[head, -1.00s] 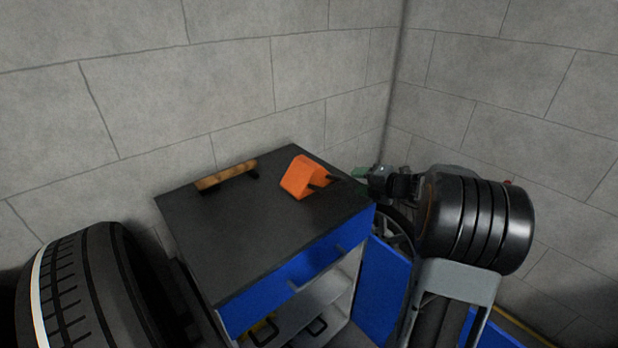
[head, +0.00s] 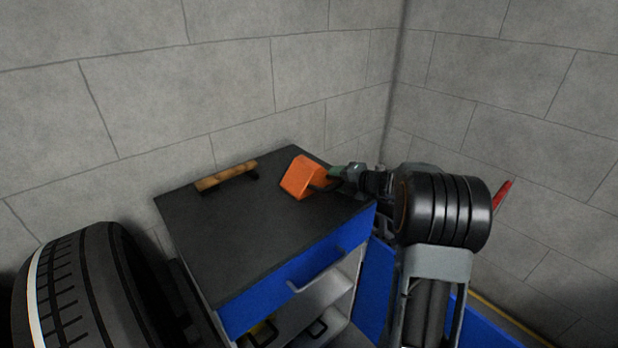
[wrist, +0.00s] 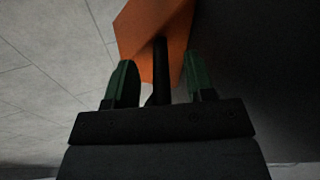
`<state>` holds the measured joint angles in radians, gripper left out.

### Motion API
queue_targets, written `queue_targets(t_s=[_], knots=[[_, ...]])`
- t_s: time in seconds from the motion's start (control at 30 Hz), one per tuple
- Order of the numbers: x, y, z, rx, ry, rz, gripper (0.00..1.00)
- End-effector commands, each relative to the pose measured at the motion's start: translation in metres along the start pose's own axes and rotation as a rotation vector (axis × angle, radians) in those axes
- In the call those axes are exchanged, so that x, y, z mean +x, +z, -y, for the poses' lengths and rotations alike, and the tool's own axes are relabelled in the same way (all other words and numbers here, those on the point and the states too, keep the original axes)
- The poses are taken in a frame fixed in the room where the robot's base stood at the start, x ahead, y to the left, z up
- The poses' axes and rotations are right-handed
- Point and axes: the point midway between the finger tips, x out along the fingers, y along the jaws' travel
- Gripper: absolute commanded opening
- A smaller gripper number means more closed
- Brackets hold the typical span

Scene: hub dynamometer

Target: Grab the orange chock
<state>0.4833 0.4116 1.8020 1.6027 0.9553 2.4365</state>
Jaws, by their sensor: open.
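The orange chock (head: 302,176) sits on the dark top of the blue cabinet (head: 240,245), near its back right edge. A dark handle sticks out from its right side. My gripper (head: 334,174) reaches in from the right, close to the chock. In the wrist view the chock (wrist: 150,25) is just ahead of the green fingers. My gripper (wrist: 160,82) is open there, and the chock's black handle (wrist: 160,65) stands between the two fingers. I cannot tell whether a finger touches it.
A wooden-handled tool (head: 226,176) lies at the cabinet top's back left. A large tire (head: 80,290) stands at the left. Grey block walls (head: 280,70) close in behind. The front of the cabinet top is clear.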

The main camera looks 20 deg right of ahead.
Motion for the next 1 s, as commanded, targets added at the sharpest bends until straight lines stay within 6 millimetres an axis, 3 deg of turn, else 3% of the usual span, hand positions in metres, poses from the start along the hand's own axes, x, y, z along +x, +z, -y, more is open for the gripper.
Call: queue_targets(t_s=[0.07,0.6,1.0], knots=[[-0.0005,0.0001,-0.0001,0.000,0.000,0.001,0.49],[-0.0007,0.0001,-0.0001,0.000,0.000,0.000,0.00],[-0.0007,0.0001,-0.0002,-0.001,0.000,0.000,0.00]])
